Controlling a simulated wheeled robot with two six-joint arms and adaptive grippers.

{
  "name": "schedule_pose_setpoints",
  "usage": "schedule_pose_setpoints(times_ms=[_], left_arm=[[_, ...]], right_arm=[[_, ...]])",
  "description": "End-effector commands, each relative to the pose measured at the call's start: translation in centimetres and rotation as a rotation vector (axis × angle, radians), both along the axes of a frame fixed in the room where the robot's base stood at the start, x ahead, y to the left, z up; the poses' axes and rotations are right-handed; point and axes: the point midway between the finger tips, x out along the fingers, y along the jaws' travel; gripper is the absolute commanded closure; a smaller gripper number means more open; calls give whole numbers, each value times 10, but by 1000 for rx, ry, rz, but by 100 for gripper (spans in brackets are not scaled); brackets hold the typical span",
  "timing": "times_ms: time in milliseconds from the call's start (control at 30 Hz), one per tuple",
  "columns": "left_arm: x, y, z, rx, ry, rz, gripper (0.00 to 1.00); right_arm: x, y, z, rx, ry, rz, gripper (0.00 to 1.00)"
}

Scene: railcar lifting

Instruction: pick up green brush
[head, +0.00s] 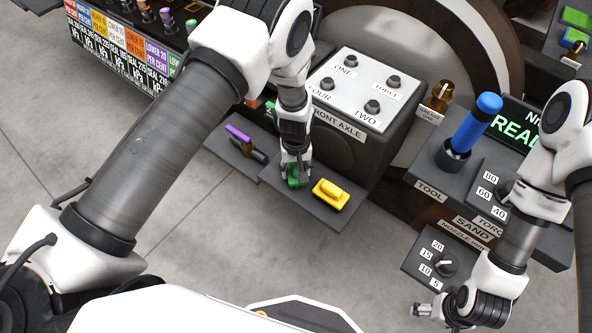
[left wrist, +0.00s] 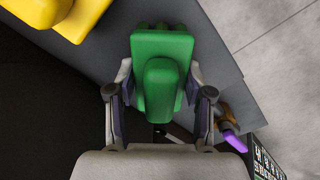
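The green brush (head: 296,176) is on the dark shelf (head: 326,215), partly hidden by my left gripper (head: 297,168) above it. In the left wrist view, the brush (left wrist: 163,82) is between the two fingers of my left gripper (left wrist: 160,72), with its raised handle toward the camera. The fingertips are close along both sides of its body. I cannot tell whether they press on it. My right gripper (head: 423,310) is low at the right, away from the brush, and seems empty; its finger opening is too small to judge.
A yellow brush (head: 331,193) lies right beside the green one; it also shows in the left wrist view (left wrist: 70,15). A purple-handled tool (head: 238,133) lies at the left on the shelf. A button box (head: 362,90) stands behind. A blue-handled tool (head: 475,122) stands in a holder at the right.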

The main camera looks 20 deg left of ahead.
Motion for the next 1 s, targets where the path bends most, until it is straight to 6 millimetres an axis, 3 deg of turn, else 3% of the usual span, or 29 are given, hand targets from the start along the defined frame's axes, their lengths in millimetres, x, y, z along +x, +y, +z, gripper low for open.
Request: schedule_pose_setpoints(times_ms=[67, 100, 333, 733, 1000], left_arm=[[0, 0, -1, 0, 1, 0, 88], [0, 0, 0, 0, 1, 0, 94], [0, 0, 4, 0, 0, -1, 94], [1, 0, 89, 1, -2, -2, 94], [0, 0, 100, 0, 1, 0, 94]], right_arm=[[0, 0, 0, 0, 0, 0, 23], [0, 0, 0, 0, 0, 0, 23], [0, 0, 1, 0, 0, 0, 23], [0, 0, 15, 0, 0, 0, 23], [0, 0, 16, 0, 0, 0, 23]])
